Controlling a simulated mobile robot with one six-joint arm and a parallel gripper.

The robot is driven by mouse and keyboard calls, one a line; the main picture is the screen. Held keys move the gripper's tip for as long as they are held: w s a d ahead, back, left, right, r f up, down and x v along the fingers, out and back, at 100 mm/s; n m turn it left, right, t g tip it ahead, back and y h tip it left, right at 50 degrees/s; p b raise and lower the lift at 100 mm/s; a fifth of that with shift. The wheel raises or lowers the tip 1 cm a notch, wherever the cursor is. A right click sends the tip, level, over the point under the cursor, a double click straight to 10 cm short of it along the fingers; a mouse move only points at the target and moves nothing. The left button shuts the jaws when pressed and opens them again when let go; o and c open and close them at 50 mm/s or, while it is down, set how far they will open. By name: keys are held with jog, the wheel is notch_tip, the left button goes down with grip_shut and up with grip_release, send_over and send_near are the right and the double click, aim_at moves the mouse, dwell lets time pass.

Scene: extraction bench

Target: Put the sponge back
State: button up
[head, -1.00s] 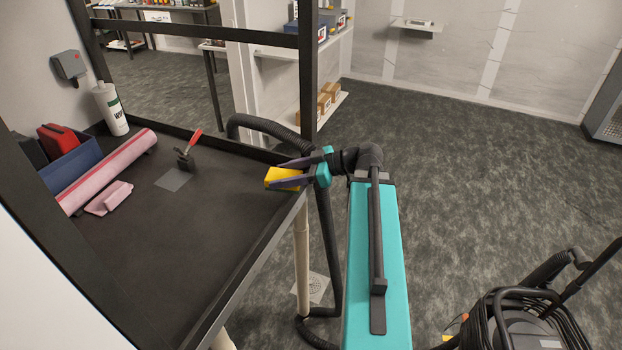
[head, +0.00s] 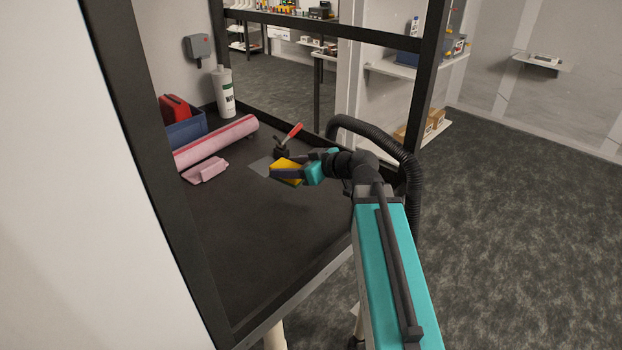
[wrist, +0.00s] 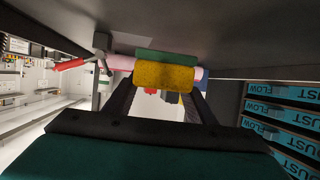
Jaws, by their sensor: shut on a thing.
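The sponge is yellow with a green side. In the head view the sponge (head: 286,166) is between the fingers of my gripper (head: 287,171), over the dark bench top (head: 265,215) near the grey square. In the wrist view the sponge (wrist: 166,76) is held across the two dark fingertips, its green layer (wrist: 166,56) along the upper edge. My gripper is shut on it. I cannot tell how far the sponge is above the bench.
A red-handled brush (head: 290,138) stands by a flat grey square (head: 261,166). A pink roll (head: 216,143), folded pink cloth (head: 205,170), blue bin (head: 188,130) and white bottle (head: 224,92) are on the left. Black frame posts (head: 170,190) edge the bench. The bench front is clear.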

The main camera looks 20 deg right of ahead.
jog(key=w+r+m+t+h+b, duration=0.1)
jog(key=w+r+m+t+h, duration=0.2)
jog(key=w+r+m+h, duration=0.5)
jog(key=shift+w+r+h+b, duration=0.3)
jog(key=shift+w+r+b, duration=0.05)
jog(key=shift+r, duration=1.1)
